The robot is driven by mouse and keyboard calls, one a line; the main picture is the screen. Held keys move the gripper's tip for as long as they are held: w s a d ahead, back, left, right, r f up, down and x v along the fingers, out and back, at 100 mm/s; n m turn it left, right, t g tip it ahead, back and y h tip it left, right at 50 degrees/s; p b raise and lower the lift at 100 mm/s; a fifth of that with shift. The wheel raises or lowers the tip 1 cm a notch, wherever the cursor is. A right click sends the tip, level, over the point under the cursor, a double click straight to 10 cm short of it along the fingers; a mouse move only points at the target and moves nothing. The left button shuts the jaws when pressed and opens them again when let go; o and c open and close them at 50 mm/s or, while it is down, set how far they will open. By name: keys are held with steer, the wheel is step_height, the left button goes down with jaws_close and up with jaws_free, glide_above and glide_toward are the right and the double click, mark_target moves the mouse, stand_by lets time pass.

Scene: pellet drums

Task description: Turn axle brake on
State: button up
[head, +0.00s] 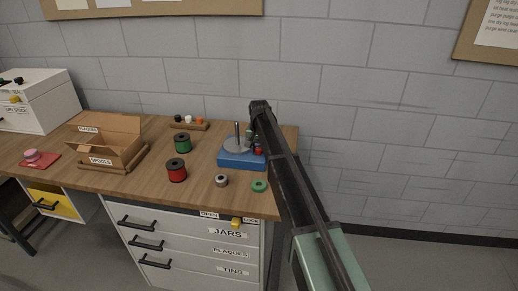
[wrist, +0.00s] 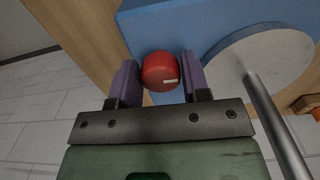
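A blue base (head: 240,160) near the right end of the bench carries a grey disc (head: 236,146) with an upright steel rod. A round red knob (head: 258,151) with a small white mark is on the base beside the disc; I take it to be the axle brake. In the wrist view the knob (wrist: 160,72) lies between the two purple fingers of my gripper (wrist: 161,80). The fingers are close to both sides of it; whether they touch it I cannot tell. The disc (wrist: 262,62) and rod (wrist: 275,120) are just right of the fingers.
On the bench are a red spool (head: 177,171), a green spool (head: 182,142), a small metal-and-dark ring (head: 221,180) and a green ring (head: 260,186). A cardboard box (head: 106,145) stands left. Drawers (head: 190,245) are below; the wall is behind.

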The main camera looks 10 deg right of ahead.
mark_target(259, 148)
steer(key=o, duration=0.3)
step_height(259, 148, up, 11)
steer(key=p, duration=1.1)
steer(key=shift+f, duration=0.15)
steer(key=s+f+n+b, duration=0.2)
steer(key=s, duration=1.8)
steer(key=s+f+n+b, duration=0.2)
steer(key=s, duration=1.8)
steer(key=shift+s+f+b, duration=0.2)
steer(key=shift+b, duration=0.1)
